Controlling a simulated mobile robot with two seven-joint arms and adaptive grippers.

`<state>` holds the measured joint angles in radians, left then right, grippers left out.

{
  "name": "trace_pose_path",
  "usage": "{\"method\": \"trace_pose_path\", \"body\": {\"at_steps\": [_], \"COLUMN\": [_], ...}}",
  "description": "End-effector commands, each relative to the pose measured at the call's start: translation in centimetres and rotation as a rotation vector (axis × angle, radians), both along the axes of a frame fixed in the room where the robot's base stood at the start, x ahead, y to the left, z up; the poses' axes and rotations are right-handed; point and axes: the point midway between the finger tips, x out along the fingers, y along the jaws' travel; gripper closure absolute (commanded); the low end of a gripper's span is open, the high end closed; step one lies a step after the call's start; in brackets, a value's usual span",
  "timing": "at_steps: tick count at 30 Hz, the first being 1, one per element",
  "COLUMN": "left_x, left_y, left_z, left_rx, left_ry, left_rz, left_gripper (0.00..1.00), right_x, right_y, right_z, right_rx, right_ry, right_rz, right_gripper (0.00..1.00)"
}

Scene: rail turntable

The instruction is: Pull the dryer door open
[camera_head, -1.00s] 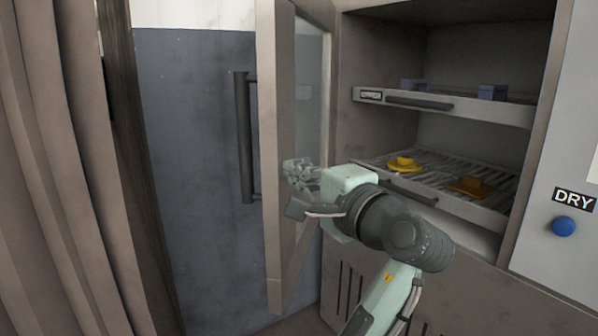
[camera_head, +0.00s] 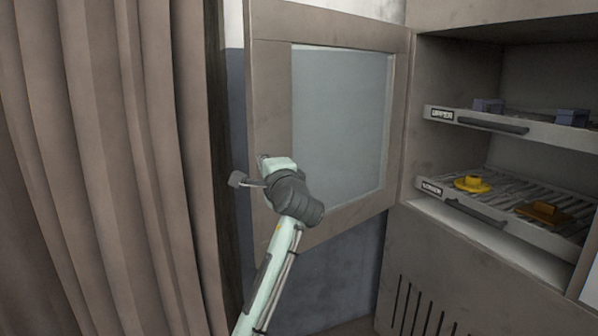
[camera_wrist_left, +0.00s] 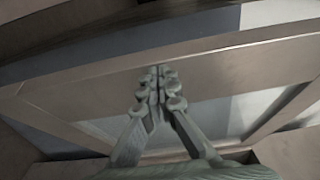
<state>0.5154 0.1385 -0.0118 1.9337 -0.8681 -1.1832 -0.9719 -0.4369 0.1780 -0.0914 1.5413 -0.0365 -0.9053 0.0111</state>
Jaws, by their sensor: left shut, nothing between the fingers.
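The dryer door (camera_head: 270,85), a beige frame around a glass pane (camera_head: 340,120), stands wide open on the left of the cabinet, its inner face towards me. Its dark bar handle is hidden now. My left gripper is in front of the door's lower left part in the head view; its fingers are hidden there behind my wrist. In the left wrist view the gripper (camera_wrist_left: 158,82) is shut and empty, its fingertips pointing at the door's frame (camera_wrist_left: 110,85). I cannot tell whether they touch it. My right gripper is not in view.
The open cabinet on the right holds an upper rack (camera_head: 520,128) with blue-grey parts and a lower rack (camera_head: 500,228) with a yellow part (camera_head: 472,184) and an orange-brown part (camera_head: 543,212). A brown curtain (camera_head: 110,150) hangs close on the left.

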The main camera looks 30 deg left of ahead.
Motion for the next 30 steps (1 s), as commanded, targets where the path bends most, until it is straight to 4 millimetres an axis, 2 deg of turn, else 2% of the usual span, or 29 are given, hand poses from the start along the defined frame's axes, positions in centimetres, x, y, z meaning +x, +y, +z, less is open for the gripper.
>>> {"method": "trace_pose_path", "body": {"at_steps": [1, 6, 12, 18, 30], "left_x": [0.4, 1.9, 2.9, 3.3, 3.3], "left_y": [1.7, 5.4, 7.7, 8.4, 8.3], "left_z": [0.0, 0.0, 0.0, 0.0, 0.0], "left_rx": [0.003, 0.001, 0.000, 0.001, 0.001], "left_ry": [0.002, 0.000, 0.000, 0.001, 0.001], "left_rz": [0.004, 0.002, -0.001, -0.001, -0.001], "left_gripper": [1.00, 1.00, 1.00, 1.00, 1.00], "right_x": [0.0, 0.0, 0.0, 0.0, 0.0], "right_y": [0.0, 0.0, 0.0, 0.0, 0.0], "right_z": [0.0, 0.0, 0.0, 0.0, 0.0], "right_rx": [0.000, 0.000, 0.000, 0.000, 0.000], "right_ry": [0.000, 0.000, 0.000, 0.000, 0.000], "right_rz": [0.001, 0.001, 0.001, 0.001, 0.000], "right_gripper": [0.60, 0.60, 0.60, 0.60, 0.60]}}
